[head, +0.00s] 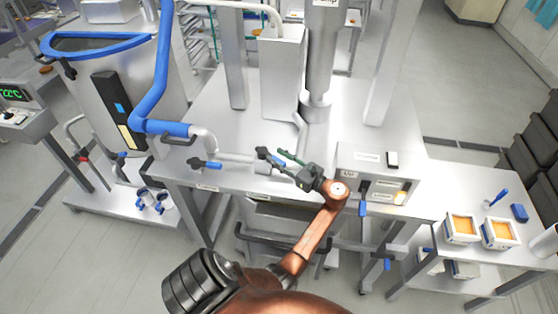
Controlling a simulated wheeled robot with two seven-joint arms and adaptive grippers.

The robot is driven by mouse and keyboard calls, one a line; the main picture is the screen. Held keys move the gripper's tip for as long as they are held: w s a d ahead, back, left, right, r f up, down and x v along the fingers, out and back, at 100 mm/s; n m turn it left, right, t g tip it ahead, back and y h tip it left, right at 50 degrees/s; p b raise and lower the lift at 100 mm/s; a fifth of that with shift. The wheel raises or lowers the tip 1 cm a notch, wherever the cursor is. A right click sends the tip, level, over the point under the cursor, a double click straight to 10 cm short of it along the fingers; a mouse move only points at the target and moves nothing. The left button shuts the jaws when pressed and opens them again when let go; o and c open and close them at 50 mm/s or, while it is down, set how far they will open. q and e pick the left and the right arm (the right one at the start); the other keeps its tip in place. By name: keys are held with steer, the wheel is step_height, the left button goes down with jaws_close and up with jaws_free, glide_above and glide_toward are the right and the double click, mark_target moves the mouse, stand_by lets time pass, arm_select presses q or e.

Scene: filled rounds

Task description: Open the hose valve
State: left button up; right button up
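A thick blue hose (159,72) comes down to the left side of the steel table and joins a grey pipe (237,158) along the table's edge. A valve with a blue lever (207,165) sits by this pipe, left of my gripper. I cannot tell from the lever whether the valve is open or shut. My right gripper is not in view.
A steel table (225,110) carries an upright machine column (320,55) and a control box (376,172). A large vat (108,85) with a blue rim stands left. A side table at right holds orange-filled trays (462,227). Floor at lower left is clear.

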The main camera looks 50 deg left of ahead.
arm_select(q)
step_height(320, 180, up, 9)
steer(key=shift+f, duration=0.1)
steer(key=shift+c, duration=0.5)
